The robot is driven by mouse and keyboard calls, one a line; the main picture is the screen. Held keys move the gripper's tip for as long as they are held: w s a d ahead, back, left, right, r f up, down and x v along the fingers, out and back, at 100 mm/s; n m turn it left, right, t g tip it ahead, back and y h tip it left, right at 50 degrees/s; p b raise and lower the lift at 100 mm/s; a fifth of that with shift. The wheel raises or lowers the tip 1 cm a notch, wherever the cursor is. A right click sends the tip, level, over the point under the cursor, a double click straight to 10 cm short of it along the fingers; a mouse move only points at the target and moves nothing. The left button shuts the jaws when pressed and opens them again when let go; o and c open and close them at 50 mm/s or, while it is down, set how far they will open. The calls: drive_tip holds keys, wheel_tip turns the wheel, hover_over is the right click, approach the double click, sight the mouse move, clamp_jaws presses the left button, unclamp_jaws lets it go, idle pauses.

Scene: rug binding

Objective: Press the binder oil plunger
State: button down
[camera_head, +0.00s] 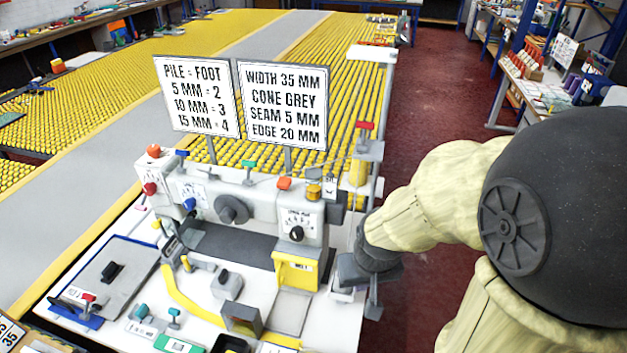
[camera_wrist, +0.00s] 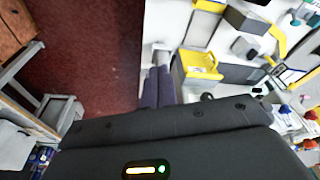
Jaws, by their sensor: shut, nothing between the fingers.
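The binder machine (camera_head: 255,200) stands on a white bench, its white head carrying several coloured knobs and caps. An orange cap (camera_head: 284,183) and a brass-yellow cylinder (camera_head: 314,191) sit on top at its right end. I cannot tell which part is the oil plunger. My gripper (camera_head: 373,303) hangs at the right edge of the bench, right of the machine's yellow front block (camera_head: 297,270). In the wrist view my gripper (camera_wrist: 158,72) has its two dark fingers together and empty, close to a small pale part at the bench edge.
Two signs (camera_head: 198,95) (camera_head: 283,104) rise behind the machine head. A post with a red-topped lever (camera_head: 364,127) stands at its right. A blue-edged tray (camera_head: 105,275) and small tools lie at the front left. Red floor (camera_head: 430,110) is open to the right.

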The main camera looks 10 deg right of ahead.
wheel_tip(320, 180, up, 18)
drive_tip(key=n+g+y, duration=0.1)
drive_tip(key=n+y, duration=0.2)
drive_tip(key=n, duration=1)
hover_over(282, 180)
drive_tip(key=s+d, duration=0.1)
drive_tip(key=d, duration=0.3)
drive_tip(key=shift+s+a+p, duration=0.2)
drive_tip(key=shift+p, duration=0.15)
drive_tip(key=p+x, duration=0.1)
drive_tip(key=x, duration=0.3)
drive_tip(key=p+x, duration=0.1)
drive_tip(key=x, duration=0.3)
drive_tip(key=p+x, duration=0.1)
drive_tip(key=x, duration=0.4)
drive_tip(key=shift+s+d+f, duration=0.15)
drive_tip(key=shift+s+d, duration=0.2)
drive_tip(key=shift+d, duration=0.05)
drive_tip(key=shift+f, duration=0.5)
